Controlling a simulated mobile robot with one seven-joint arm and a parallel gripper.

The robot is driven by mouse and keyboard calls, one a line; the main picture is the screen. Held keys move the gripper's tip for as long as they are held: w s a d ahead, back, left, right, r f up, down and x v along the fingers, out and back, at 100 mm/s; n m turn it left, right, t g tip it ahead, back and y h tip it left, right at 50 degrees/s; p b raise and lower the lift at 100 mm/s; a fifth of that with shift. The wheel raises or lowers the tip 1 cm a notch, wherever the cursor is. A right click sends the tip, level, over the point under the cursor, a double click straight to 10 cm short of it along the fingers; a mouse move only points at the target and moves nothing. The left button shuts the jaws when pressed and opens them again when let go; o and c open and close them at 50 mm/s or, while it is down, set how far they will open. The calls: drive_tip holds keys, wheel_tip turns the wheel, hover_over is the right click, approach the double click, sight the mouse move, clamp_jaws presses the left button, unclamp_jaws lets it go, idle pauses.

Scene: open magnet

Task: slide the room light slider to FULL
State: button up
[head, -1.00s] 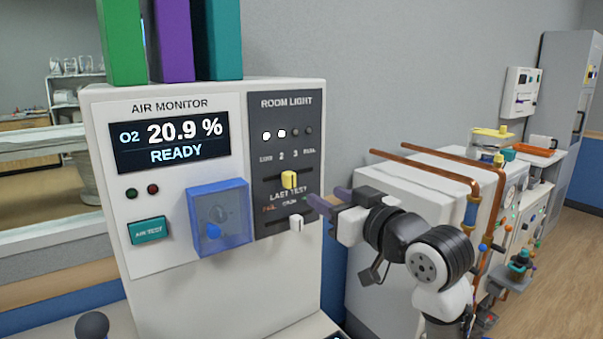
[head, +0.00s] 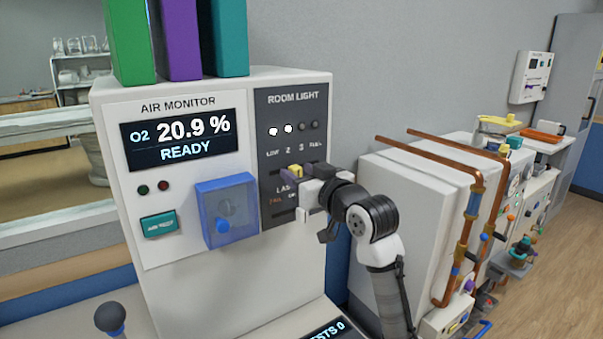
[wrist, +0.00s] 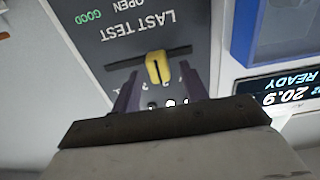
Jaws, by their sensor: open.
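The room light slider has a yellow knob (head: 296,170) in a horizontal slot on the dark ROOM LIGHT panel (head: 318,98). In the head view the knob sits near the middle of the scale, under the marks 2 and 3. Two of the lamps above the scale are lit. My gripper (head: 297,174) is at the panel, its purple fingers at the knob. In the wrist view the yellow knob (wrist: 158,68) lies between the two open fingers (wrist: 160,90), with a gap on each side. Whether a finger touches it is not clear.
A blue clear cover (head: 227,212) stands out left of the panel. Green, purple and teal binders (head: 180,40) stand on top of the monitor. Copper pipes (head: 470,220) run at the right.

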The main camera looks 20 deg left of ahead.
sight(315, 159)
clamp_jaws()
drive_tip(key=w+d, duration=0.1)
drive_tip(key=w, duration=0.1)
drive_tip(key=w+d, duration=0.1)
drive_tip(key=d, duration=0.1)
drive_tip(key=w+d+b, duration=0.1)
drive_tip(key=w, duration=0.1)
drive_tip(key=shift+w+d, duration=0.25)
drive_tip(key=shift+w, duration=0.1)
drive_tip(key=shift+d+r, duration=0.1)
unclamp_jaws()
drive_tip(key=shift+w, duration=0.15)
